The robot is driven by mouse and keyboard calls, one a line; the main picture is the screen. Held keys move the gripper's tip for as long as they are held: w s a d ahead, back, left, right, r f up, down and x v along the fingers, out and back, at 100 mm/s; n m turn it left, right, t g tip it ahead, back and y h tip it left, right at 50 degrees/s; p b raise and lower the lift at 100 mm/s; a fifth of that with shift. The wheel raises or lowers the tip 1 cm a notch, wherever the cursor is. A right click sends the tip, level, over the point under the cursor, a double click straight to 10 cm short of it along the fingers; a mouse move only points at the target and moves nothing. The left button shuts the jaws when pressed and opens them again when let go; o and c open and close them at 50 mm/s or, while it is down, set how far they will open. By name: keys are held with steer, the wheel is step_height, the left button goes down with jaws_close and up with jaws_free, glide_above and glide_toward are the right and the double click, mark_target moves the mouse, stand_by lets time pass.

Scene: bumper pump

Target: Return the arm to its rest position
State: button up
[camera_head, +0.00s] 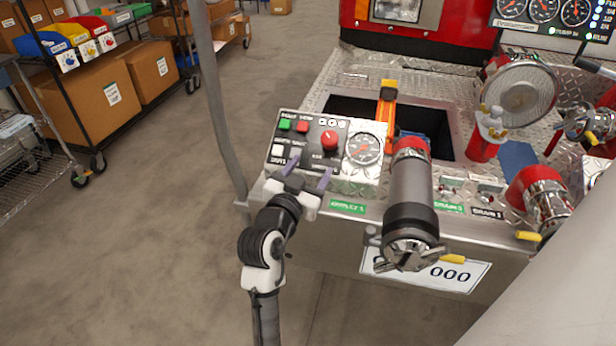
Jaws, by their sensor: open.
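My gripper (308,174) is open and empty, with two purple-grey fingers. It is at the lower front edge of the control panel (354,183) on the truck's bumper. The fingers overlap the panel's lower part in the view; I cannot tell whether they touch it. The panel has a green button (285,124), a red button (302,127), a red knob (329,140), a white switch (278,150) and a round gauge (363,148). My arm reaches up from the bottom edge of the picture.
A grey hose nozzle (411,190) lies just right of the panel. A metal valve (540,195) and a round lamp-like fitting (520,94) are further right. Open floor (150,240) lies to the left. A wheeled shelf with boxes (99,103) stands at the upper left.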

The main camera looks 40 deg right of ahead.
steer(key=shift+s+a, duration=0.2)
steer(key=shift+a, duration=0.1)
stand_by(0.4)
